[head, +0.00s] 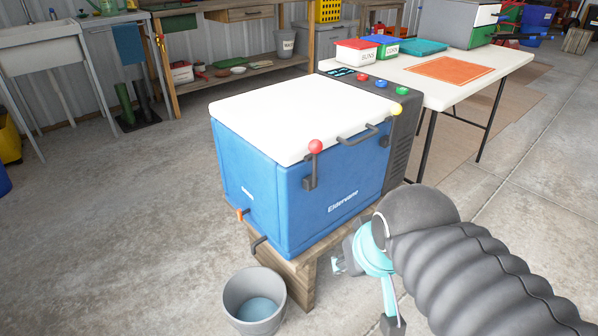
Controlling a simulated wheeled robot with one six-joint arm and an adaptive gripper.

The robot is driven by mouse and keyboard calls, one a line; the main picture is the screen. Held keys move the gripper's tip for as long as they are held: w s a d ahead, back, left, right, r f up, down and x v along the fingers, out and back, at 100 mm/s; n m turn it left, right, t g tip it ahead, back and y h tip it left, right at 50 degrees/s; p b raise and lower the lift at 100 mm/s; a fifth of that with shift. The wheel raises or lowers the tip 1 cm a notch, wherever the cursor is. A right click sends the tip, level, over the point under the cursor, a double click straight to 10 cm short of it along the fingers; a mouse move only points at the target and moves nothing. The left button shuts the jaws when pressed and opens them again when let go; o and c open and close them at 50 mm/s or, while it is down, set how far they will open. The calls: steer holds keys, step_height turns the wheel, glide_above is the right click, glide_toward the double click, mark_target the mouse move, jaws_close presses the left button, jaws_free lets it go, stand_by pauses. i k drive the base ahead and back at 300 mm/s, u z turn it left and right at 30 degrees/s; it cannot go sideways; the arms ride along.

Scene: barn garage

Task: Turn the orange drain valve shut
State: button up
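The orange drain valve (242,214) is small and sits low on the left side of a blue cooler (335,205) with a closed white lid (300,112). A dark spout (259,243) sticks out low beside it. The valve's exact handle angle is too small to tell. My gripper (365,294) is in front of the cooler's right part, well to the right of the valve and not touching it. Its turquoise and grey fingers are spread apart with floor showing between them, and they hold nothing. My arm partly hides the gripper.
The cooler stands on a wooden stand (300,280). A grey bucket (254,300) with bluish contents is on the floor below the spout. A white table (460,82) with bins stands behind right. Floor at the left is clear.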

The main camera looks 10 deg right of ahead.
mark_target(240, 213)
steer(key=u, duration=0.05)
steer(key=k, duration=0.6)
steer(key=u, duration=0.7)
steer(key=i, duration=1.2)
steer(key=u, duration=0.35)
